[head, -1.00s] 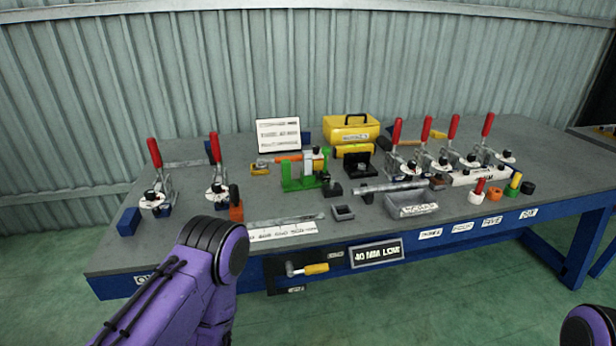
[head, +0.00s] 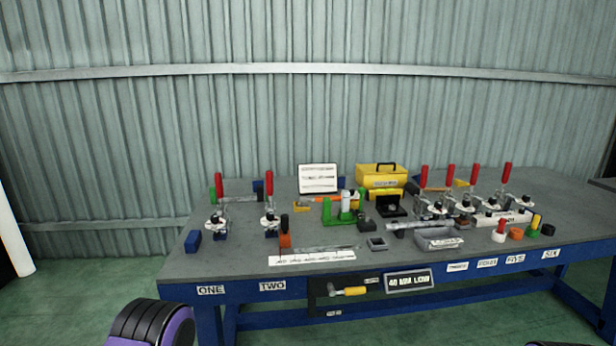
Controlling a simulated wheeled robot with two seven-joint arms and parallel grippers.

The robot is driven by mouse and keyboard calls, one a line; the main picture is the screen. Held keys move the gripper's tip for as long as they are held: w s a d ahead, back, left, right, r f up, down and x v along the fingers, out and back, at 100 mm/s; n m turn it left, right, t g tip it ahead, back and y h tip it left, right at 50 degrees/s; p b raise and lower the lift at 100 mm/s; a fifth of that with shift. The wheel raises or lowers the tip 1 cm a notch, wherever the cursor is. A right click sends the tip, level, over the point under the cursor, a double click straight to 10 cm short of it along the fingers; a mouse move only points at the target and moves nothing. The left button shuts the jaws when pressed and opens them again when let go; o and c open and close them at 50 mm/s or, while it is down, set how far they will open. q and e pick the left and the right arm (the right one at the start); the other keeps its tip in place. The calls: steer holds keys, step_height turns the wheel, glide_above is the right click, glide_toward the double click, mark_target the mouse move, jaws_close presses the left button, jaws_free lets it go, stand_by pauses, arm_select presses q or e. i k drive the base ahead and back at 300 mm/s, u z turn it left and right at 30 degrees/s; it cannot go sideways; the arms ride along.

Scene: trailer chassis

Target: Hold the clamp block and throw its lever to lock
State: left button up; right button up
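Several toggle clamps with upright red levers stand on the grey workbench (head: 225,262). One clamp (head: 216,222) is at the left end above the label ONE, with its red lever (head: 219,185) upright. A second clamp (head: 269,219) stands just right of it above the label TWO. Several more clamps, including one at the far right (head: 503,203), stand in a row on the right half, levers upright. I cannot tell which is the task's clamp block. A purple and black part of my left arm shows at the bottom left. Neither gripper is visible.
A blue block (head: 193,241) sits at the bench's left end. A green fixture (head: 331,208), a yellow toolbox (head: 381,175), a white sign board (head: 317,178) and a grey tray (head: 438,238) occupy the middle. Floor in front is clear; a corrugated wall stands behind.

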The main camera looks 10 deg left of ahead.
mark_target(361, 191)
steer(key=u, duration=0.3)
steer(key=k, duration=0.5)
steer(key=z, duration=0.9)
steer(key=i, duration=1.4)
steer(key=u, duration=0.45)
